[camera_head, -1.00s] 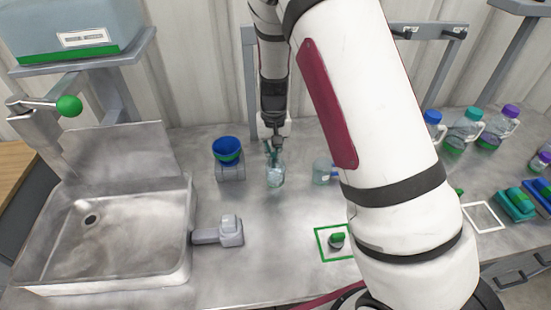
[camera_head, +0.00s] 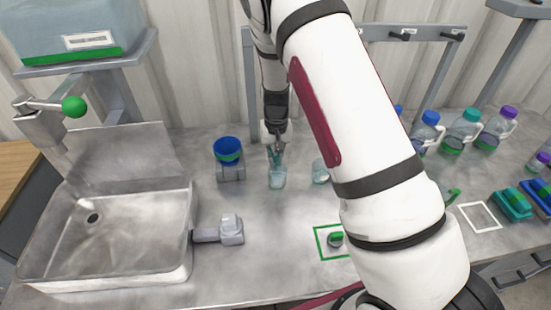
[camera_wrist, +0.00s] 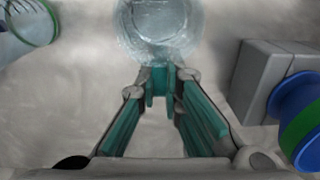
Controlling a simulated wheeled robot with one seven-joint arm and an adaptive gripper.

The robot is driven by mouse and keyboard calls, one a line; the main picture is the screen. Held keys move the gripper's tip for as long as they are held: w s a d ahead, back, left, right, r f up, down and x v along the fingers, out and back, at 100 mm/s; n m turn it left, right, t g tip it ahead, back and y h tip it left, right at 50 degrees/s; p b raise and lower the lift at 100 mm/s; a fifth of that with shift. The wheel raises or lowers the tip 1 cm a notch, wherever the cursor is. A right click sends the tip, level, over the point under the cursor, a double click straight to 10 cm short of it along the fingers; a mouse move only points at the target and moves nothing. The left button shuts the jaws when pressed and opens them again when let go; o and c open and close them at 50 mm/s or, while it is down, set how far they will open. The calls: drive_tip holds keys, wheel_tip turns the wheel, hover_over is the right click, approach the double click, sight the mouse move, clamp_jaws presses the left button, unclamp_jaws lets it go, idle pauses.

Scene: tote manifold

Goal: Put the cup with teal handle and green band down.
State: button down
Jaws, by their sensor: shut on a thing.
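The wrist view shows the cup (camera_wrist: 157,25) upright just beyond the fingertips (camera_wrist: 160,85), with teal between the teal finger pads that looks like the handle. The cup's green band cannot be made out. I cannot tell whether its base touches the counter.
A blue cup with a green band (camera_head: 228,150) sits on a grey stand left of the held cup. Another clear cup (camera_head: 320,172) is to its right. The sink (camera_head: 110,240) is at left, a green square outline (camera_head: 318,243) in front. Bottles (camera_head: 463,130) stand at right.

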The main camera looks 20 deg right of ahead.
drive_tip(key=c, duration=1.7)
unclamp_jaws()
drive_tip(key=shift+f, duration=0.1)
drive_tip(key=s+r+t+b, duration=0.1)
drive_tip(key=s+r, duration=0.2)
drive_tip(key=r, duration=0.8)
drive_tip(key=s+r, duration=0.3)
drive_tip(key=r, duration=0.8)
drive_tip(key=s+r+t, duration=0.1)
drive_tip(key=s+r, duration=0.2)
drive_tip(key=s, duration=0.4)
drive_tip(key=s+r+n+t, duration=0.1)
drive_tip(key=s+r, duration=0.3)
drive_tip(key=s, duration=0.4)
drive_tip(key=s+r+n+t, duration=0.1)
drive_tip(key=s+r+t, duration=0.1)
drive_tip(key=s+r, duration=0.2)
drive_tip(key=shift+s+a+r, duration=0.1)
drive_tip(key=shift+s+a, duration=0.1)
drive_tip(key=shift+s, duration=0.7)
drive_tip(key=shift+s+a, duration=0.2)
drive_tip(key=shift+s, duration=0.7)
